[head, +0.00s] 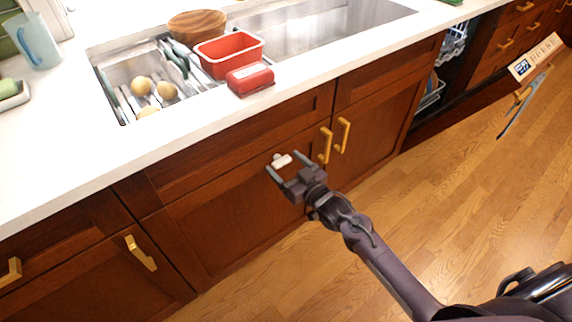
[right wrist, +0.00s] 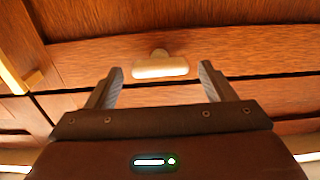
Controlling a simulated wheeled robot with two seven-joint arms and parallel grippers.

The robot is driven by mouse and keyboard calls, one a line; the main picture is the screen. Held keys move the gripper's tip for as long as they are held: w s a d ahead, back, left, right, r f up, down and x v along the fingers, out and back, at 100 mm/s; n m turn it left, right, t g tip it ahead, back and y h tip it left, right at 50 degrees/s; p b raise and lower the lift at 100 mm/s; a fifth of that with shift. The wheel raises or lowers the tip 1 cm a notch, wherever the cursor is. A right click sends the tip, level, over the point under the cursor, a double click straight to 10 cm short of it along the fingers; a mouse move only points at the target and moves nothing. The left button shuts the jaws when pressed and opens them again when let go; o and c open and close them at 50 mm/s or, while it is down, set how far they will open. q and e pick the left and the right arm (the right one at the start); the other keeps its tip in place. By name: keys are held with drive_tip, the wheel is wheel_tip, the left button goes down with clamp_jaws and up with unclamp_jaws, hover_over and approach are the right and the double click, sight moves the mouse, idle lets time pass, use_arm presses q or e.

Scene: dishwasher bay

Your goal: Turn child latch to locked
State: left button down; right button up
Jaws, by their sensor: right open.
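The child latch (head: 282,160) is a small white knob bar on the brown wooden cabinet front under the sink counter. In the right wrist view the latch (right wrist: 160,67) is a pale bar lying across the picture, with a small round piece above its middle. My right gripper (head: 286,163) is open, with its two fingers pointing at the cabinet and the latch between or just beyond their tips. In the right wrist view the open fingers (right wrist: 160,77) stand on either side of the bar, apart from it. My left gripper is not in view.
Gold handles (head: 325,145) sit on the cabinet doors just right of the latch. An open dishwasher (head: 432,92) is at the right. The wooden floor (head: 450,200) is clear in front.

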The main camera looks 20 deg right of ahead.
drive_tip(key=shift+w+a, duration=0.15)
drive_tip(key=shift+w, duration=0.15)
drive_tip(key=c, duration=1)
